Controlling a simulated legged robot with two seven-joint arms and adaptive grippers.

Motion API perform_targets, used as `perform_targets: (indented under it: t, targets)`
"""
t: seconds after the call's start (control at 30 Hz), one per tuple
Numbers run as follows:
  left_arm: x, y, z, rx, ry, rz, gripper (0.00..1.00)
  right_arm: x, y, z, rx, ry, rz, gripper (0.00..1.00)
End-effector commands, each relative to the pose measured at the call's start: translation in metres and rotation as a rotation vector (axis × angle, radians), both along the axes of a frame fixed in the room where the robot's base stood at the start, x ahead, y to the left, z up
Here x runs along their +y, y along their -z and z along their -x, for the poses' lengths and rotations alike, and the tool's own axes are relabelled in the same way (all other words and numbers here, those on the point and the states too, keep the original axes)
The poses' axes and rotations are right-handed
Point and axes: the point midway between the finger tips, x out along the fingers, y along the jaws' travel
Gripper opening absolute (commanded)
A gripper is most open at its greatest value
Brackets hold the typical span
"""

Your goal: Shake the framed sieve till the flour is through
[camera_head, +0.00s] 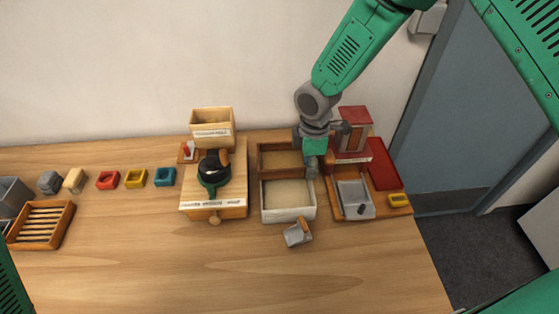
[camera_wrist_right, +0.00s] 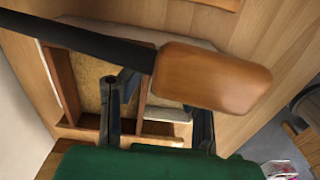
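The wooden framed sieve (camera_head: 266,169) is at the back of the work area, directly behind a white-walled tray (camera_head: 287,215) in the head view. Pale tan surfaces show inside both; I cannot tell how much is flour. My right gripper (camera_head: 312,168) points down at the sieve's right side. In the right wrist view its dark fingers (camera_wrist_right: 160,112) are apart, with a wooden wall of the sieve (camera_wrist_right: 62,82) frame passing between them. One finger is over the sieve's inside. Contact is unclear. My left gripper is out of view.
A red-topped mill (camera_head: 354,119) stands close right of my right gripper. A wooden handle (camera_wrist_right: 212,78) on a dark rod crosses the wrist view. A small grey scoop (camera_head: 298,235) lies in front of the tray. The front table is clear.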

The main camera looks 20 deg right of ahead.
Motion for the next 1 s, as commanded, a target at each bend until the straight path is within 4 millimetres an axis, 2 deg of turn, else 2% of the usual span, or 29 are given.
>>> perform_targets:
  t: [0.37, 0.6, 1.0]
  targets:
    - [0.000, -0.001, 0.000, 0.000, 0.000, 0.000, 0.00, 0.000, -0.005, 0.000, -0.002, 0.000, 0.001, 0.36]
    - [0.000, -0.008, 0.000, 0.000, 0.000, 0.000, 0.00, 0.000, -0.029, 0.000, -0.002, 0.000, 0.001, 0.36]
    - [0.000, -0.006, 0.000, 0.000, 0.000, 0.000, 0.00, 0.000, -0.068, 0.000, -0.002, 0.000, 0.001, 0.36]
